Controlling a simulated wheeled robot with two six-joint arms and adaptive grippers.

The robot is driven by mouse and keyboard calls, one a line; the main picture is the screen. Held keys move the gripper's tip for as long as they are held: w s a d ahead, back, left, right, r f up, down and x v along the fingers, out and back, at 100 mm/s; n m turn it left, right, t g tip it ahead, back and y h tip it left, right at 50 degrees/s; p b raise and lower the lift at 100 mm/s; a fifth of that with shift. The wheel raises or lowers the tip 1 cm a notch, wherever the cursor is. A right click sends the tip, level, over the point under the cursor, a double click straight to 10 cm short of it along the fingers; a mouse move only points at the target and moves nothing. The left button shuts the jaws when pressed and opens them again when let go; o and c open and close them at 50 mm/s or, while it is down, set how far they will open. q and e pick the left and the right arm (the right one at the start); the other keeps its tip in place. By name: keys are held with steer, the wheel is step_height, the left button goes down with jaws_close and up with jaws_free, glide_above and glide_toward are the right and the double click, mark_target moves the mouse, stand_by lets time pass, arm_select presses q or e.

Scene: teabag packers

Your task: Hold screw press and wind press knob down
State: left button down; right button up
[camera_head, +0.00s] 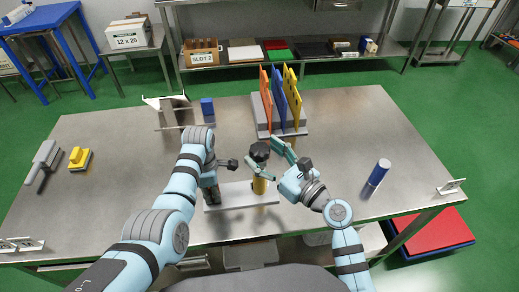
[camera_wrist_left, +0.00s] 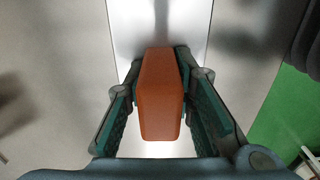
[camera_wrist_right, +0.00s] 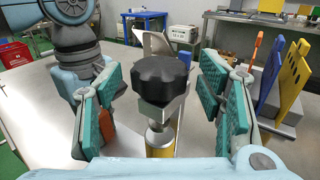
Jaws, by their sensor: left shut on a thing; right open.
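The screw press has a pale flat base plate (camera_head: 240,196) on the steel table, a black lobed knob (camera_head: 260,149) on top and a yellow cylinder (camera_head: 259,186) below the knob. In the right wrist view the black knob (camera_wrist_right: 160,80) sits between the fingers of my right gripper (camera_wrist_right: 160,108), which is open with a gap on both sides. My left gripper (camera_wrist_left: 160,95) is shut on an orange block (camera_wrist_left: 161,95), at the left end of the base plate. Its fingers are mostly hidden in the head view.
A grey rack (camera_head: 303,131) with orange, blue and yellow boards stands behind the press. A blue cylinder (camera_head: 379,172) stands at the right, a blue block (camera_head: 207,107) at the back. A yellow block (camera_head: 79,157) lies at the left. The table's right side is mostly clear.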

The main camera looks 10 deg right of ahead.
steer(key=v, duration=1)
steer(key=w+d+r+n+g+y, duration=0.2)
steer(key=w+d+n+g+y, duration=0.25)
steer(key=w, duration=0.45)
steer(key=s+f+n+g+y, duration=0.1)
steer(key=s+n+g+y, duration=0.1)
steer(key=s+g, duration=0.15)
steer(key=shift+t, duration=0.3)
steer(key=x, duration=1.1)
steer(key=shift+s+a+f, duration=0.1)
steer(key=shift+a+f, duration=0.2)
steer(key=shift+a, duration=0.2)
steer(key=shift+m, duration=0.25)
steer(key=c, duration=1.2)
